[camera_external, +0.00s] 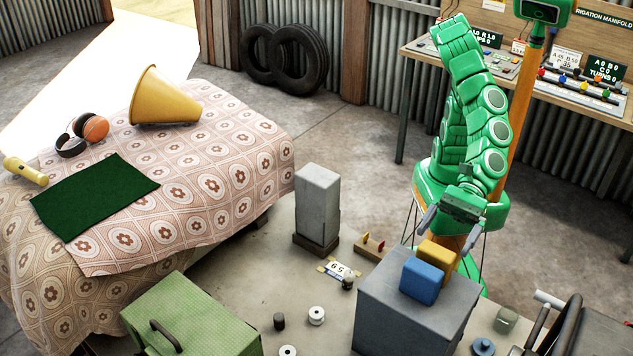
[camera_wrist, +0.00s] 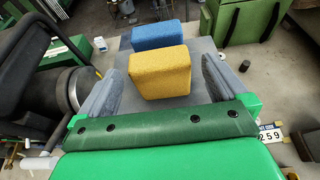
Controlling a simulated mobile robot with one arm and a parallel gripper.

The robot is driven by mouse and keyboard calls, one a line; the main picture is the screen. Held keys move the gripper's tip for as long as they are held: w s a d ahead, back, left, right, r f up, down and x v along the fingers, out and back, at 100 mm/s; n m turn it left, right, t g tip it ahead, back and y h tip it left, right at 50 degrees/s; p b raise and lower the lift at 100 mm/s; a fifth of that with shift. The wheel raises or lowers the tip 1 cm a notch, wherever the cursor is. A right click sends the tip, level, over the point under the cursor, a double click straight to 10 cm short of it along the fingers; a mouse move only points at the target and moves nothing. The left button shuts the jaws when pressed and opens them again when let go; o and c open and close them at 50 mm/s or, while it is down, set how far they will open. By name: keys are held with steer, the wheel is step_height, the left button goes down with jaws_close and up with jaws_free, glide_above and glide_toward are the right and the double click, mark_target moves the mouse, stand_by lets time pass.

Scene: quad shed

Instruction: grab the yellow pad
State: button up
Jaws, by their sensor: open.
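The yellow pad (camera_external: 437,256) is a thick block standing on a grey block (camera_external: 418,308). A blue pad (camera_external: 422,280) of like shape stands beside it, nearer the external camera. In the wrist view the yellow pad (camera_wrist: 159,72) lies ahead of and between my fingers, with the blue pad (camera_wrist: 158,35) beyond it. My gripper (camera_external: 452,228) is open and empty, just behind the yellow pad in the external view. Its two grey fingers (camera_wrist: 160,85) are spread wider than the pad. I cannot tell whether either finger touches it.
A tall grey block (camera_external: 317,203) stands left of the pads. A green box with a handle (camera_external: 188,320) is at the front left. Small spools (camera_external: 316,315) and a number tag (camera_external: 338,268) lie on the surface. A black-framed object (camera_external: 562,330) is at the right.

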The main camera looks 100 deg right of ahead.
mark_target(441, 246)
steer(key=shift+x, duration=2.55)
steer(key=shift+s+f, duration=0.15)
steer(key=c, duration=0.7)
steer(key=shift+c, duration=0.3)
